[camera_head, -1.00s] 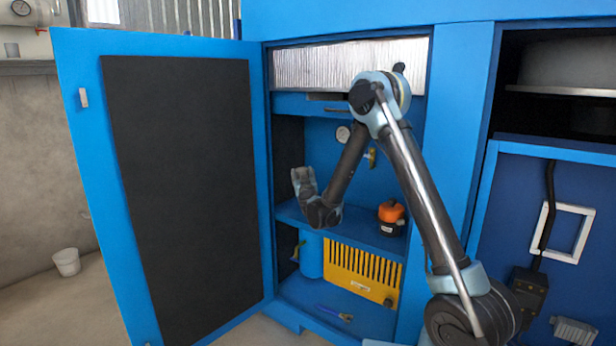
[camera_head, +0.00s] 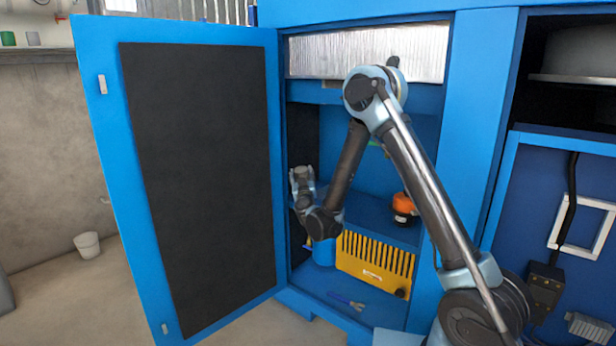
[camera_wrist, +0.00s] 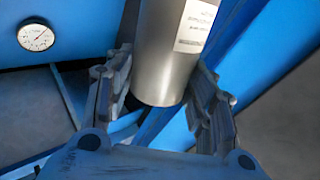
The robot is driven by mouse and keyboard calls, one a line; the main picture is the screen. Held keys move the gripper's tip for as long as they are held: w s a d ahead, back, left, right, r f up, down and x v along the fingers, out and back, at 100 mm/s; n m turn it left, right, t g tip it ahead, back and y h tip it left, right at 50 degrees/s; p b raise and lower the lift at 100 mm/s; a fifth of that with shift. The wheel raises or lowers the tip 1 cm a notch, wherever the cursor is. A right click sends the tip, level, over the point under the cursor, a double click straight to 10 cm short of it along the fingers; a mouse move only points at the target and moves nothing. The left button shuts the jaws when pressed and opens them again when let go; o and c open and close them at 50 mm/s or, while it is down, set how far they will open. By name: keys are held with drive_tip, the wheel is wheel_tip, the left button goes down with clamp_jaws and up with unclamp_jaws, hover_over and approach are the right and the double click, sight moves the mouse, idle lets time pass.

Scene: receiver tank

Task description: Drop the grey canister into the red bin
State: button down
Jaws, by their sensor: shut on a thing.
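The grey canister (camera_wrist: 165,60) is a smooth metal cylinder with a white label. In the wrist view it stands between the two fingers of my gripper (camera_wrist: 163,88), which is shut on it. Its upper part runs out of the frame. In the head view my gripper (camera_head: 303,183) is at the cabinet opening, near the inner edge of the open door; the canister cannot be told apart from the fingers there. No red bin shows in either view.
The blue cabinet door (camera_head: 200,170) stands open at left. An orange-and-black object (camera_head: 403,208) sits on the cabinet shelf, above a yellow slotted box (camera_head: 375,265). A round gauge (camera_wrist: 36,36) shows in the wrist view. A white bucket (camera_head: 87,245) stands on open floor at left.

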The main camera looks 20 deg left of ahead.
drive_tip(key=s+a, duration=0.2)
drive_tip(key=s, duration=0.5)
drive_tip(key=s+a+r, duration=0.1)
drive_tip(key=s+a, duration=0.2)
drive_tip(key=s, duration=0.4)
drive_tip(key=shift+a, duration=0.35)
idle(1.2)
